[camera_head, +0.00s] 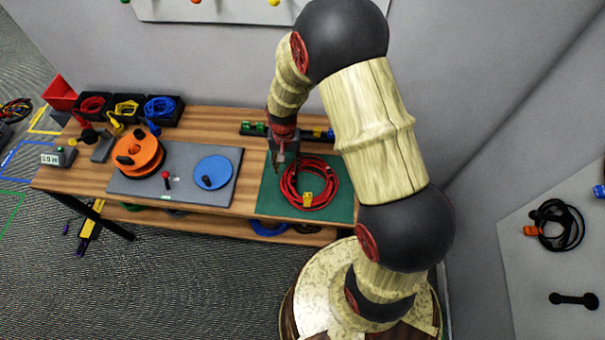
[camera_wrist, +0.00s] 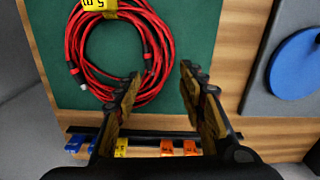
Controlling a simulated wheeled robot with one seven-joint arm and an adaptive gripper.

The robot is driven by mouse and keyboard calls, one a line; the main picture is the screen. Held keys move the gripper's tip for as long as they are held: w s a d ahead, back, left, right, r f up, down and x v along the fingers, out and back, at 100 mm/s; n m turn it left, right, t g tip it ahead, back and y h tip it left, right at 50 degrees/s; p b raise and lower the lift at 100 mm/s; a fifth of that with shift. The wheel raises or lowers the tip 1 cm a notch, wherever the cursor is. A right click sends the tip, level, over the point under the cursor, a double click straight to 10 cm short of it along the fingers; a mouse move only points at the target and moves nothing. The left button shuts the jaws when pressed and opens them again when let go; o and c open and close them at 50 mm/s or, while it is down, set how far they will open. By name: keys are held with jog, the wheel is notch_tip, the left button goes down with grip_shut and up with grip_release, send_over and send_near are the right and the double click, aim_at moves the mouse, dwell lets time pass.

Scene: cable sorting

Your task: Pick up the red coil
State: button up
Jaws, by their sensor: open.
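The red coil (camera_head: 290,190) lies flat on a green mat (camera_head: 266,204) at the right end of the wooden table. A yellow tag (camera_head: 308,200) is on its near side; in the wrist view the tag (camera_wrist: 100,9) reads "5 m". My gripper (camera_head: 280,160) is open and empty by the coil's back left edge. In the wrist view, my gripper (camera_wrist: 162,76) has one finger overlapping the edge of the red coil (camera_wrist: 76,45); the other finger is over bare mat. I cannot tell how high the fingertips are above the mat.
A grey board (camera_head: 150,190) left of the mat holds an orange spool (camera_head: 138,150) and a blue disc (camera_head: 213,171). Black bins (camera_head: 160,112) with coloured cables stand at the back left. A rail with coloured connectors (camera_head: 254,129) runs behind the mat.

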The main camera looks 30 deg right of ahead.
aim_at(288, 179)
jog(key=shift+s, duration=0.25)
jog(key=shift+f, duration=0.3)
jog(key=shift+w+f, duration=0.1)
jog(key=shift+f, duration=0.85)
jog(key=f, duration=0.1)
jog(key=f+b, duration=0.1)
jog(key=f, duration=0.2)
jog(key=shift+s+a+f+b, duration=0.25)
jog(key=shift+s+f+b, duration=0.05)
jog(key=shift+s+b, duration=0.05)
jog(key=shift+w+f, duration=0.1)
jog(key=shift+f, duration=0.25)
jog(key=shift+c, duration=0.8)
grip_shut()
